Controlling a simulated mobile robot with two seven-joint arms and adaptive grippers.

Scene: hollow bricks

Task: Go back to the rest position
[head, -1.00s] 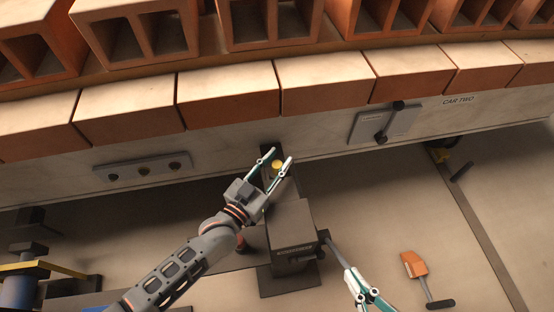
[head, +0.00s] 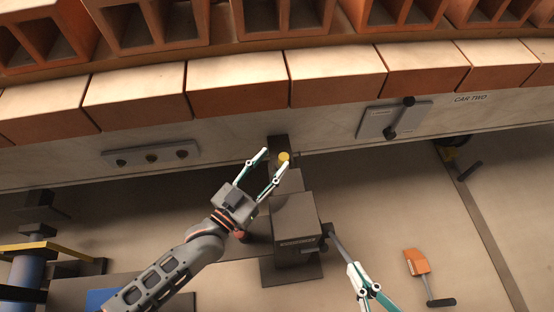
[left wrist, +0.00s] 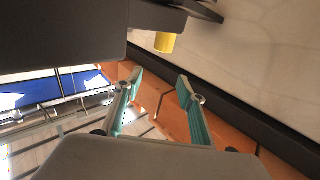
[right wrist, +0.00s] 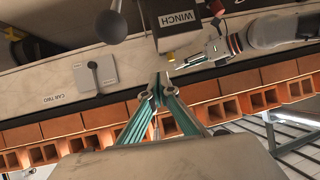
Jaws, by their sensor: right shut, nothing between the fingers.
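My left gripper (head: 265,172) is open and empty, its two fingers spread, beside the yellow knob (head: 284,157) on the dark post. It looks apart from the knob. In the left wrist view its open fingers (left wrist: 160,85) show with nothing between them, and the yellow knob (left wrist: 165,42) is beyond them. My right gripper (head: 356,266) is at the bottom, near the end of the grey lever (head: 337,243) on the winch box (head: 296,217). In the right wrist view its fingertips (right wrist: 157,85) meet with nothing between them. Whether it touches the lever is unclear.
A row of hollow bricks (head: 235,85) lies on the car deck along the top. A panel with a lever (head: 395,118) is on the car side. An orange scraper-like tool (head: 417,262) is on the floor at right. A blue cylinder stands at left (head: 22,274).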

